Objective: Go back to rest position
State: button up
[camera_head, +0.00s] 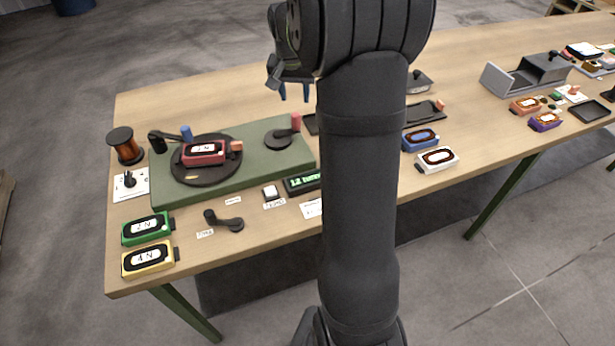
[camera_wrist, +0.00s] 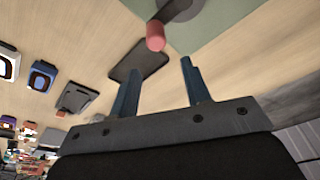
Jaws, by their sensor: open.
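My gripper (camera_wrist: 157,92) shows in the wrist view with its two blue fingers apart and nothing between them. In the head view, the blue fingertips (camera_head: 294,92) show just left of my arm, above the far part of the table. Beyond the fingers in the wrist view are a red knob (camera_wrist: 156,36) and a dark flat tray (camera_wrist: 140,60). The red knob also shows in the head view (camera_head: 296,121), on a crank on the green board. My arm hides the middle of the table.
The green board (camera_head: 235,190) bears a dark turntable with a red detector (camera_head: 203,153) on it. Green (camera_head: 147,229) and yellow (camera_head: 148,259) detectors lie front left. Blue (camera_head: 420,139) and white (camera_head: 437,159) ones lie right of my arm. A grey holder (camera_head: 520,80) stands further right.

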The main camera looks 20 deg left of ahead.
aim_at(295, 114)
jog(key=shift+r, duration=0.4)
notch_tip(295, 114, down, 8)
jog(key=shift+r, duration=0.15)
jog(key=shift+a+f, duration=0.1)
jog(key=shift+f, duration=0.15)
jog(key=shift+w+a+r, duration=0.1)
jog(key=shift+w+a, duration=0.25)
jog(key=shift+a, duration=0.15)
dwell(0.7)
